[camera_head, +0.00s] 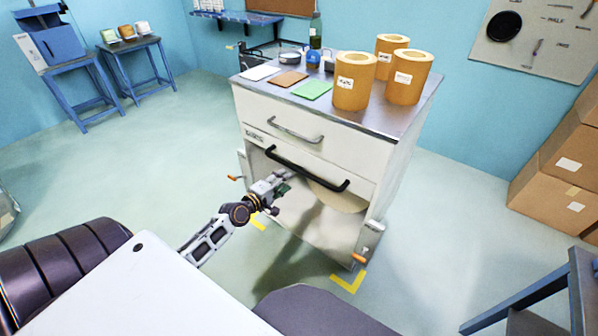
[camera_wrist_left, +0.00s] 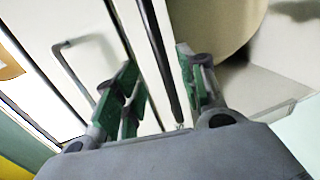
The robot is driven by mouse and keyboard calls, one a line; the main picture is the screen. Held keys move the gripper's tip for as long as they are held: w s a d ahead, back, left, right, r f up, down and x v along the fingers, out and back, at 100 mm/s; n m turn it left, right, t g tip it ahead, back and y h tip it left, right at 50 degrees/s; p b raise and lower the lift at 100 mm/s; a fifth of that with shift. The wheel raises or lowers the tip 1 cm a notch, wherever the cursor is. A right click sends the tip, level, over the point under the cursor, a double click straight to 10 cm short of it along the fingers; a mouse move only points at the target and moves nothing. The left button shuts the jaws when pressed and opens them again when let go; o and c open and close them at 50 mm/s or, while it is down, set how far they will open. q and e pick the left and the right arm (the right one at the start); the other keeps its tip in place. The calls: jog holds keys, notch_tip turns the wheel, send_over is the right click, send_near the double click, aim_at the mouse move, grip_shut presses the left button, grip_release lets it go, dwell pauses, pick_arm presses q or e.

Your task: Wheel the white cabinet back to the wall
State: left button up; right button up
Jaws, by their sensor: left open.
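The white cabinet (camera_head: 310,150) stands on the floor in the middle of the head view, with a grey drawer handle (camera_head: 296,131) and a black bar (camera_head: 306,168) across its front. Below the bar is an open bay with a large pale roll partly visible inside. My left gripper (camera_head: 284,184) is open at the cabinet front, just below the left part of the bar. In the left wrist view, the black bar (camera_wrist_left: 160,55) runs between the green-padded fingers of my left gripper (camera_wrist_left: 160,88); contact cannot be told. My right gripper is not in view.
Several kraft rolls (camera_head: 355,82), coloured sheets (camera_head: 312,90) and a bottle (camera_head: 315,32) stand on the cabinet top. Yellow corner marks (camera_head: 348,284) lie on the floor by its front. Cardboard boxes (camera_head: 560,165) are stacked right. Blue stands are at left; floor between is clear.

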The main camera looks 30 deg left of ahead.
aim_at(298, 172)
pick_arm(q)
jog(key=x, duration=0.8)
jog(key=shift+b, duration=0.4)
jog(key=shift+x, duration=1.1)
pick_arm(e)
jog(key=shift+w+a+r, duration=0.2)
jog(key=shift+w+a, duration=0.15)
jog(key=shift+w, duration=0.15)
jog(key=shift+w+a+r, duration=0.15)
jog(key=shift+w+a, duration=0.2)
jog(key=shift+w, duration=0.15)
pick_arm(q)
jog(key=c, duration=0.9)
grip_shut()
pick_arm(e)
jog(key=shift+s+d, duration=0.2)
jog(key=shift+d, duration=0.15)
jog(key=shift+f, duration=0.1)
